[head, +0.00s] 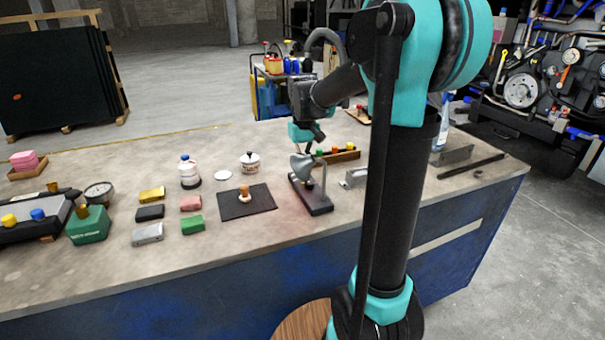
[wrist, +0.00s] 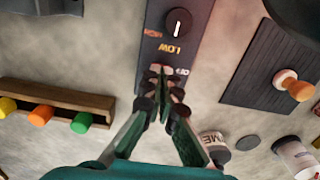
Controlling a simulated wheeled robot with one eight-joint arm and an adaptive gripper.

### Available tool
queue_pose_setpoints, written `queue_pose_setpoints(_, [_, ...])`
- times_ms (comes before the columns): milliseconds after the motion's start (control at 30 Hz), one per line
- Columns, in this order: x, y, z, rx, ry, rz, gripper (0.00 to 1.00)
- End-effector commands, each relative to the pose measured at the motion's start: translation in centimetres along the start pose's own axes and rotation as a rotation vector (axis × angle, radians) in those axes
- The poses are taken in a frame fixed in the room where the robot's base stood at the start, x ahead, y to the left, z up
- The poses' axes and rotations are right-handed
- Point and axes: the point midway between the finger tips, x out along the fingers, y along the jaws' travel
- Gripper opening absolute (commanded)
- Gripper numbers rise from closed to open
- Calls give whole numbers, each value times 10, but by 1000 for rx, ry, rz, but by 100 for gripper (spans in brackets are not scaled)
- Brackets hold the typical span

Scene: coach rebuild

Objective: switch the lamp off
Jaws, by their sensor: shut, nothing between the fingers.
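The lamp (head: 303,168) has a grey shade and stands on a dark base (head: 318,205) on the workbench. In the wrist view the base (wrist: 199,45) carries a round black knob (wrist: 177,22) with a white pointer line. The words HIGH, LOW and OFF are printed beside it; I cannot tell which word the pointer marks. My gripper (wrist: 160,75) is shut and empty. Its tips are over the base beside the OFF word, apart from the knob in the picture. In the head view my gripper is behind the lamp, its tips partly hidden by the shade.
A wooden rack (wrist: 60,97) with coloured pegs stands on one side of the lamp. A dark mat (head: 247,203) with a wooden-handled stamp (head: 244,193) lies on the other. A white jar (head: 250,161) is behind the mat. Bare bench lies in front of the lamp.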

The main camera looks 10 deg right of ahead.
Motion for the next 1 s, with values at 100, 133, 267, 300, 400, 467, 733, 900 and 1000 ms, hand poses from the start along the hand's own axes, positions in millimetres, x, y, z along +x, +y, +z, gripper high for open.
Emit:
queue_pose_setpoints(100, [2, 0, 0, 0, 0, 0, 0])
queue_pose_setpoints(133, [2, 0, 0, 0, 0, 0, 0])
queue_pose_setpoints(267, [1, 0, 0, 0, 0, 0, 0])
queue_pose_setpoints(300, [0, 0, 0, 0, 0, 0, 0])
queue_pose_setpoints(400, [-7, 0, 0, 0, 0, 0, 0])
queue_pose_setpoints(467, [-12, 0, 0, 0, 0, 0, 0])
queue_pose_setpoints(733, [-31, 0, 0, 0, 0, 0, 0])
queue_pose_setpoints(900, [-44, 0, 0, 0, 0, 0, 0])
queue_pose_setpoints(1000, [-51, 0, 0, 0, 0, 0, 0])
